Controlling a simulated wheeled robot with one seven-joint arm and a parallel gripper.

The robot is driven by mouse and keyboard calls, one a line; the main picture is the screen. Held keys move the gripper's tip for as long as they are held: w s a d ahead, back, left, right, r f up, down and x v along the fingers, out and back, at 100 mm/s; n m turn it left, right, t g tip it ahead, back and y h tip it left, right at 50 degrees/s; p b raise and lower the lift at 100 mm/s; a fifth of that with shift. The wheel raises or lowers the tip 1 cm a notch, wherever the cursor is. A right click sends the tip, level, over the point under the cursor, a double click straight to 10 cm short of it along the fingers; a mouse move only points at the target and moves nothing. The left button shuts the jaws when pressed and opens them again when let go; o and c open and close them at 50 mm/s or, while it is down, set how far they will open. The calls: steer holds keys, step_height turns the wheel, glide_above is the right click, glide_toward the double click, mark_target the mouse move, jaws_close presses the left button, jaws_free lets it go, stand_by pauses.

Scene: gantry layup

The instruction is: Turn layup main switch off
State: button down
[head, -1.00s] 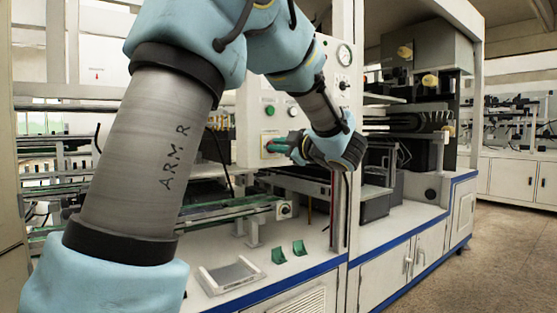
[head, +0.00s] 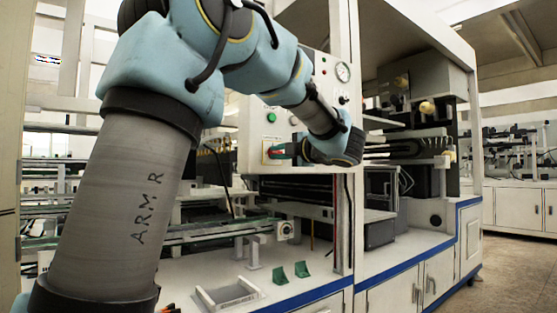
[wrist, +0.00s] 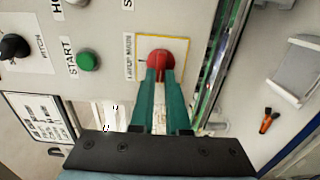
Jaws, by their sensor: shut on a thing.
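The layup main switch (wrist: 160,57) is a red rotary knob on a yellow-bordered plate labelled "LAYUP MAIN", on the light control panel. In the wrist view my gripper (wrist: 160,78) has its two green fingers shut on the red knob. The fingers cover part of the knob, so its exact angle is hard to tell. In the head view my gripper (head: 277,152) reaches the panel from the right, and the switch plate (head: 267,147) shows just beside the fingertips.
A green START button (wrist: 88,61) and a black knob (wrist: 14,46) sit on the same panel. A pressure gauge (head: 342,72) is above.

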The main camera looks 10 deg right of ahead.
stand_by(0.5)
steer(key=c, duration=0.9)
jaws_free()
steer(key=v, duration=1.1)
steer(key=shift+p, duration=0.3)
steer(key=shift+w, duration=0.15)
